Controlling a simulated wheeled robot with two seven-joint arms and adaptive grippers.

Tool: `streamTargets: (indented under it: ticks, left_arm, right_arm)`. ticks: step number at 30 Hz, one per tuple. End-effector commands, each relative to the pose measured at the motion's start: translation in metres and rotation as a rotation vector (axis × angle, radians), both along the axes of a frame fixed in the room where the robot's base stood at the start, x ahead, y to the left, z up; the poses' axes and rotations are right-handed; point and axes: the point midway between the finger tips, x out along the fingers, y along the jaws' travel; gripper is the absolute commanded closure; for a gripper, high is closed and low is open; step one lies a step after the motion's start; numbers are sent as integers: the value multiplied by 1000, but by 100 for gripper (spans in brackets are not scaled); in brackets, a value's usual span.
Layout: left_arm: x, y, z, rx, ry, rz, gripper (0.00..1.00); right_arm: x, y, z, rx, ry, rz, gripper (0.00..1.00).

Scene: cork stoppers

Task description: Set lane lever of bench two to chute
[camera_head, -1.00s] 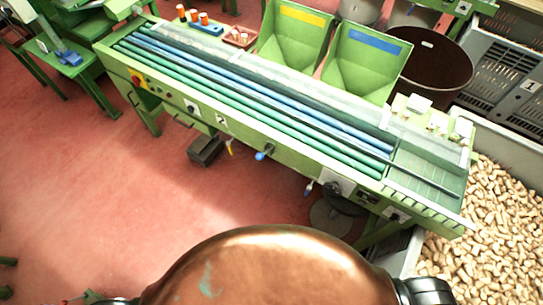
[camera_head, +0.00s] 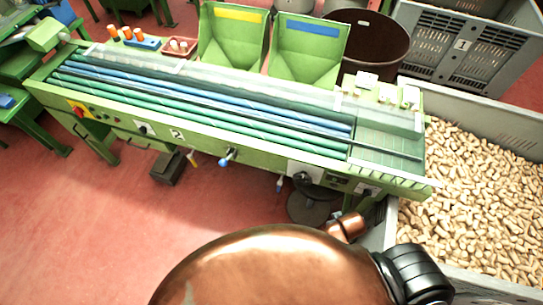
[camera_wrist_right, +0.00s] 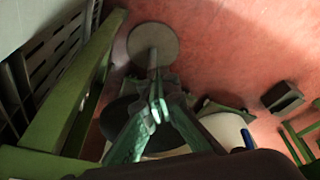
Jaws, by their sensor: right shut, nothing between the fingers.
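Bench two (camera_head: 177,134) is a green sorting bench marked "2", with blue and green rollers along its top. A blue tip (camera_wrist_right: 247,138) shows at lower right there. My left gripper is not in view.
A big grey crate full of corks (camera_head: 470,200) stands right of the bench. Yellow- and blue-marked hoppers (camera_head: 310,50) and a brown drum (camera_head: 368,45) stand behind it. A dark pedal box (camera_head: 167,168) lies on the floor. Red floor is free in front left.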

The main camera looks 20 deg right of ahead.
Motion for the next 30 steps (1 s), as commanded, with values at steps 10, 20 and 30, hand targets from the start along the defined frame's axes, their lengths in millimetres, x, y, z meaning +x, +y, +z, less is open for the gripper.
streamTargets:
  ticks: [10, 20, 30]
  left_arm:
    - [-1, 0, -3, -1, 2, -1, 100]
    - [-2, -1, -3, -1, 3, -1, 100]
    - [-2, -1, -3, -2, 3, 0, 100]
  right_arm:
    - [74, 55, 86, 121, -247, 64, 100]
    - [156, 152, 117, 386, -509, 137, 100]
    - [216, 261, 153, 898, -745, 142, 100]
